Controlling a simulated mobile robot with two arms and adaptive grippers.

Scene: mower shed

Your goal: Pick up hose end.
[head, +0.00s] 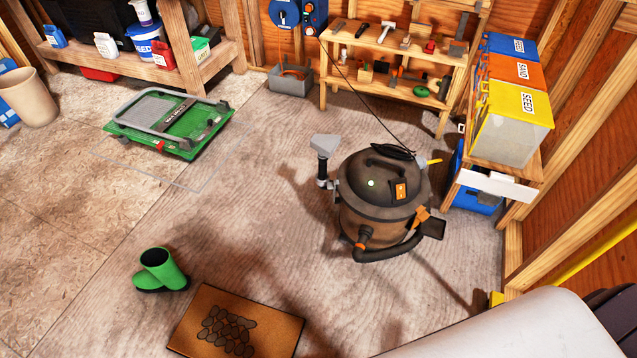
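A brown and black shop vacuum (375,190) stands on the floor right of centre, with a small green light on its lid. Its black ribbed hose (385,253) leaves an orange-ringed port low on the front and curves to the right. On the drum's right side are an orange piece (422,214) and a dark flat piece (434,228); I cannot tell which is the hose end. A grey wide nozzle (325,145) on a black tube stands at the drum's left side. Neither of my grippers is in view.
A doormat (285,325) and green boots (160,268) lie front left.

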